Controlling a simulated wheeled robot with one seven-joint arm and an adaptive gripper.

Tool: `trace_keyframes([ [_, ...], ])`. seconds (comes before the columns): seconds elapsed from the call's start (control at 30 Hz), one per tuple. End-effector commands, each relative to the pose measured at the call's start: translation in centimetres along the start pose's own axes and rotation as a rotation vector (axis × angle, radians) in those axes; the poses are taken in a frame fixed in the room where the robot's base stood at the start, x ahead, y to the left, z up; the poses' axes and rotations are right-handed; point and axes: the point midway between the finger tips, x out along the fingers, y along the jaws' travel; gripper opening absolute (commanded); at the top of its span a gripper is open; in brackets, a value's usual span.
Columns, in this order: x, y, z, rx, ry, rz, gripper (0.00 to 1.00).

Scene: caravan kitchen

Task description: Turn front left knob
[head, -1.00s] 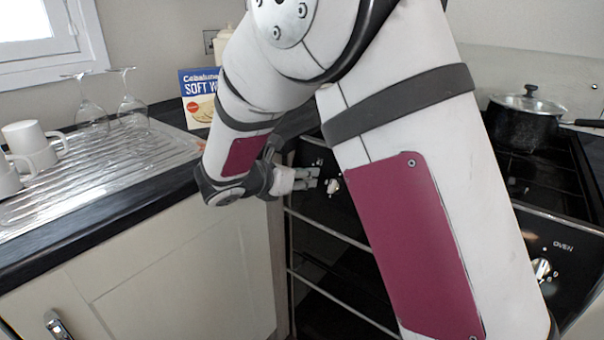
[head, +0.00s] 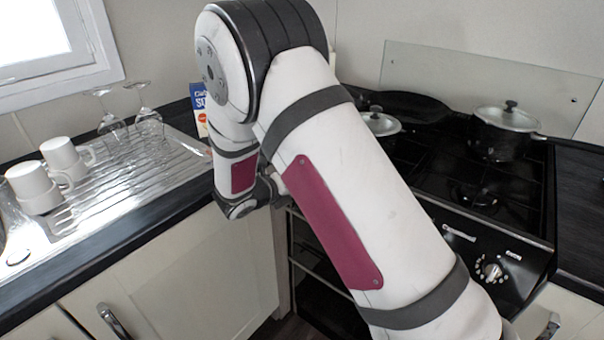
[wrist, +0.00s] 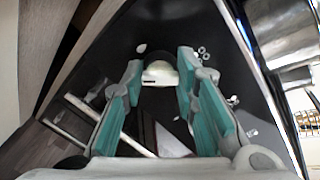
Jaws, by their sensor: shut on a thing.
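The front left knob (wrist: 160,72) is a pale knob on the dark stove panel, seen in the wrist view between my fingertips. My gripper (wrist: 161,84) has teal finger pads on both sides of it and is shut on it. Exact contact at the tips is hard to make out. In the head view my arm hides the gripper's fingers and this knob.
The stove's oven knob (head: 491,270) is at the panel's right end. A lidded pot (head: 504,130), a second pot (head: 381,124) and a dark pan (head: 410,107) stand on the hob.

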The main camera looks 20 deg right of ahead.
Motion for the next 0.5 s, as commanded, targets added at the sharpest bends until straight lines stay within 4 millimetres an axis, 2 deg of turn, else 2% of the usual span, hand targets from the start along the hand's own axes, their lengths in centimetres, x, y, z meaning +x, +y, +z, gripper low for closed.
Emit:
trace_keyframes([
  [0.2, -0.2, -0.13, 0.03, -0.184, 0.0, 0.008, 0.0],
  [0.5, -0.1, 0.0, 0.01, -0.359, 0.0, 0.016, 0.0],
])
